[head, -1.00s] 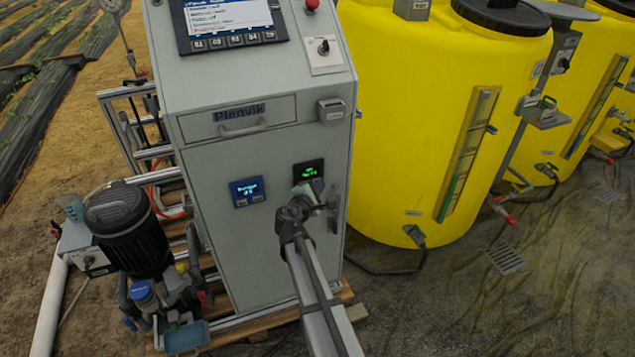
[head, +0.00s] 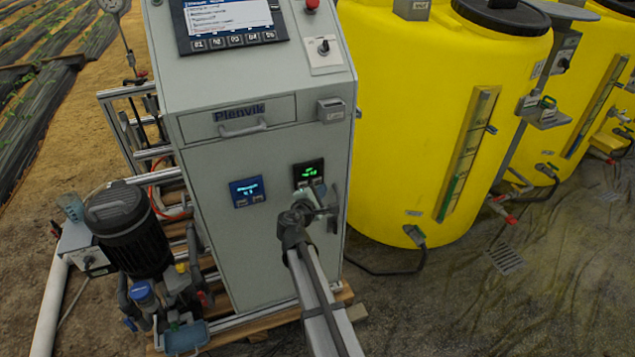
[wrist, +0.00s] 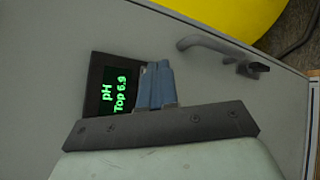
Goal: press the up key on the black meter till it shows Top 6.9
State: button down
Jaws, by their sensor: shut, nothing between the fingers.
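The black meter (head: 308,172) is set in the front of the grey cabinet, right of the blue meter. In the wrist view the black meter (wrist: 108,88) shows green text reading "pH" and "Top 6.9". My gripper (head: 318,193) is just below and to the right of the meter in the head view. In the wrist view my gripper's blue-grey fingertips (wrist: 156,68) are shut together with nothing between them. They lie over the key side of the black meter and hide its keys. I cannot tell whether the tips touch a key.
The blue meter (head: 247,191) sits to the left on the same cabinet (head: 225,260). A grey door handle (wrist: 215,44) stands out from the panel near my gripper. A yellow tank (head: 420,130) stands to the right of the cabinet.

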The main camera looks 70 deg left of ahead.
jog(key=d, duration=0.4)
jog(key=shift+d, duration=0.4)
dwell(1.4)
jog(key=s+d+f+m+g+h, duration=0.2)
jog(key=d+f+m+g+h, duration=0.2)
jog(key=d+f+m+h, duration=0.8)
jog(key=w+d+f+m+g, duration=0.25)
jog(key=d+f, duration=0.35)
jog(key=d, duration=0.4)
jog(key=w+d+f+m+g+h, duration=0.1)
jog(key=w+d+f+m, duration=0.15)
jog(key=d+f, duration=0.55)
jog(key=w+d+f+m+g, duration=0.1)
jog(key=d+f+m+g, duration=0.2)
jog(key=d, duration=0.9)
jog(key=s+d+f+m+g, duration=0.1)
jog(key=d+f+m, duration=0.3)
jog(key=d, duration=1)
jog(key=s+d+f+m+g+y, duration=0.1)
jog(key=d+f+m+g, duration=0.2)
jog(key=d, duration=1.1)
jog(key=s+d+f+m+g+y, duration=0.1)
jog(key=d+f+m+g, duration=0.2)
jog(key=d, duration=1)
notch_tip(320, 180, down, 2)
jog(key=m, duration=0.3)
jog(key=shift+s+d+f+m, duration=0.25)
jog(key=shift+d+m, duration=0.05)
jog(key=shift+d, duration=0.1)
